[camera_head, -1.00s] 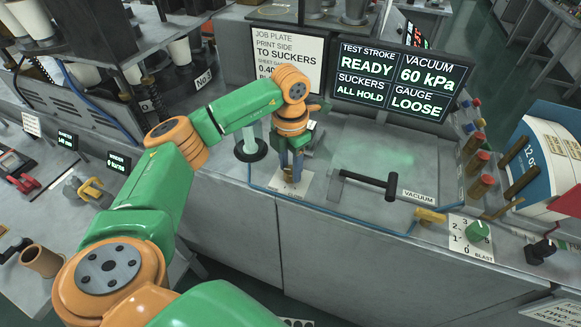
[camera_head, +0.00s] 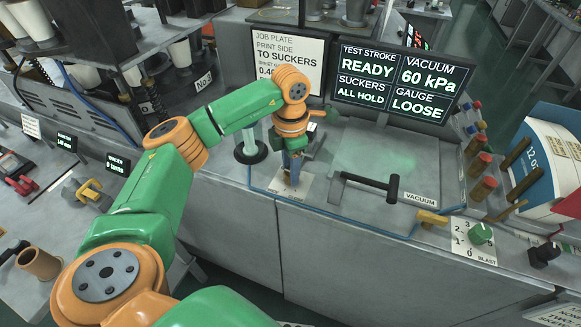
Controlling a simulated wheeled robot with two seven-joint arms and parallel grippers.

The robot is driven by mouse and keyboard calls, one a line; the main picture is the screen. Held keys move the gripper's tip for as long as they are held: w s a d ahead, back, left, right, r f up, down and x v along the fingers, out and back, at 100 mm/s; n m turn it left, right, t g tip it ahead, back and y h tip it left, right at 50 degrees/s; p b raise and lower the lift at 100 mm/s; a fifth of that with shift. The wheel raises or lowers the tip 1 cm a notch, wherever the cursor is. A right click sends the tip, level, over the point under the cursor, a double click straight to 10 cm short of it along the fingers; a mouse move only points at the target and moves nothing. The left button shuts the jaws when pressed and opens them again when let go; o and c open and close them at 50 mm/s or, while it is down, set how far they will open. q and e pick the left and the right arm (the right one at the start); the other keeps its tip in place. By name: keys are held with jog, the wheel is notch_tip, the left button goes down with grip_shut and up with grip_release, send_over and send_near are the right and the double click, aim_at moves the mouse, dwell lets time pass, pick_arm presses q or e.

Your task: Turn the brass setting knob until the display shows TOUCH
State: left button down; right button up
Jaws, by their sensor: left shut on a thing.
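My left gripper (camera_head: 291,177) points down at a small pale plate (camera_head: 305,187) near the front edge of the grey bench. It is shut on the setting knob there; its fingers hide nearly all of the knob. The display (camera_head: 402,84) at the back reads TEST STROKE READY, VACUUM 60 kPa, SUCKERS ALL HOLD and GAUGE LOOSE. It does not read TOUCH. My right gripper is not in view.
A black-handled lever (camera_head: 372,185) lies right of the gripper, by the VACUUM label. A green dial (camera_head: 481,233) numbered for BLAST is farther right. A dark round base (camera_head: 251,153) with a pale post stands just left of the gripper.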

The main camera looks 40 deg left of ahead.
pick_arm(q)
jog(key=shift+c, duration=2.1)
grip_release()
jog(key=shift+r, duration=0.1)
notch_tip(320, 180, up, 6)
jog(key=shift+r+b, duration=0.1)
jog(key=shift+b, duration=0.55)
jog(key=shift+r, duration=0.4)
